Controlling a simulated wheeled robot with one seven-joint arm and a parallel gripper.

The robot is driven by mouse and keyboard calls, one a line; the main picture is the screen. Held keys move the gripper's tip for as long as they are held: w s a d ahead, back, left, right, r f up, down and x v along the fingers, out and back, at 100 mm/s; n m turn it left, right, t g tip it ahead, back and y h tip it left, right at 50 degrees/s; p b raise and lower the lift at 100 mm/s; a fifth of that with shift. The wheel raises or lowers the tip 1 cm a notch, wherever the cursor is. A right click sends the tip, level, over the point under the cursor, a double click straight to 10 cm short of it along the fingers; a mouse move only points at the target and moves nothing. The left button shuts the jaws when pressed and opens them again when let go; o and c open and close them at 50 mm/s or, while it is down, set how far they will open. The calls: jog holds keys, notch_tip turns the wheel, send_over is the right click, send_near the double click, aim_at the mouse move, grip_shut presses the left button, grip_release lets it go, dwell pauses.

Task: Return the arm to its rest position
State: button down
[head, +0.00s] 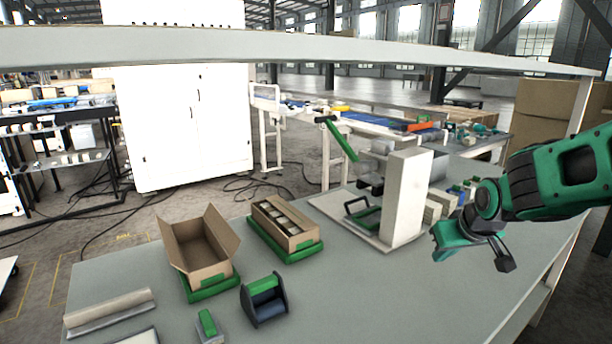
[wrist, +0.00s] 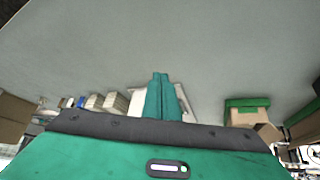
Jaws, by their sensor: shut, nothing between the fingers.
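My arm reaches in from the right edge of the head view. It is green and dark grey and held above the right part of the grey workbench (head: 350,290). My gripper (head: 447,245) hangs at its end, clear of the objects around it. In the wrist view, the green fingers of my gripper (wrist: 162,92) are together with nothing between them. Bare bench top fills most of the wrist view beyond the fingertips.
An open cardboard box (head: 203,250) and a box with dividers (head: 285,226) sit on green bases. A tape dispenser (head: 264,299) stands in front. A white upright machine (head: 404,197) stands left of my gripper. A beam (head: 300,47) crosses above. The front right bench is clear.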

jog(key=s+d+m+g, duration=0.3)
jog(key=s+d, duration=0.1)
jog(key=s, duration=1.1)
jog(key=s+d+f+m+g, duration=0.1)
jog(key=s+d+m+g, duration=0.2)
jog(key=s, duration=1.2)
jog(key=shift+s+d+f+m+g, duration=0.2)
jog(key=shift+s+d+m+g, duration=0.2)
jog(key=shift+d+m, duration=0.55)
jog(key=shift+w+d, duration=0.1)
